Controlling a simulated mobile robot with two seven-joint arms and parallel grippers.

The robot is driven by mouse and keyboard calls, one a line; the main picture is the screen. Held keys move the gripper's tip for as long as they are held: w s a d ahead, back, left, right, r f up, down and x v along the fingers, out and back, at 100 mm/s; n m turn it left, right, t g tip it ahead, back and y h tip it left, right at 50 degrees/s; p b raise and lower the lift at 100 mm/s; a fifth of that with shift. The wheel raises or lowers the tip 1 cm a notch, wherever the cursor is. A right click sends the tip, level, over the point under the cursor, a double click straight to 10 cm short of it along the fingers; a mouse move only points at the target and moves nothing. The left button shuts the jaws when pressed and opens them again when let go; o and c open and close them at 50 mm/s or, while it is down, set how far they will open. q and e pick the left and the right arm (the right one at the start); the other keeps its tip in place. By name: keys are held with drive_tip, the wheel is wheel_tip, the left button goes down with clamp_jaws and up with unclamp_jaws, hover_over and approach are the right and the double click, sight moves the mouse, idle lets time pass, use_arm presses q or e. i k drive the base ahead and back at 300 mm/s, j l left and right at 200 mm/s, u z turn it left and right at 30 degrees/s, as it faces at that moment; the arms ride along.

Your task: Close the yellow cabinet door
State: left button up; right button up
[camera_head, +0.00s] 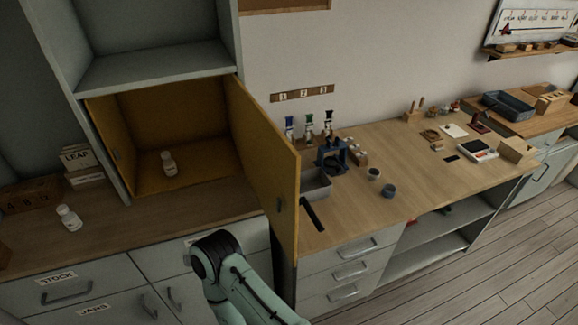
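The yellow cabinet (200,125) stands open at the left, under a grey open shelf. A small white bottle (169,164) stands inside on the cabinet floor. A pale green link of my arm shows at the bottom centre, in front of the cabinet and below the door. Neither gripper can be seen. I cannot tell from this view whether the arm touches the door.
Right of the door, a grey tray (315,185), a blue stand (331,157) and dark cups (389,191) are on the wooden workbench (340,222). The floor (500,285) at lower right is clear.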

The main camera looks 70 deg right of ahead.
sight(272, 165)
drive_tip(key=k+z, duration=0.3)
drive_tip(key=k+l+z, duration=0.25)
drive_tip(key=k, duration=0.25)
drive_tip(key=i+l+z, duration=0.15)
drive_tip(key=l+z, duration=0.15)
drive_tip(key=i+l+z, duration=0.3)
drive_tip(key=i+l, duration=0.1)
drive_tip(key=l, duration=0.15)
drive_tip(key=i+l, duration=0.1)
drive_tip(key=l, duration=0.1)
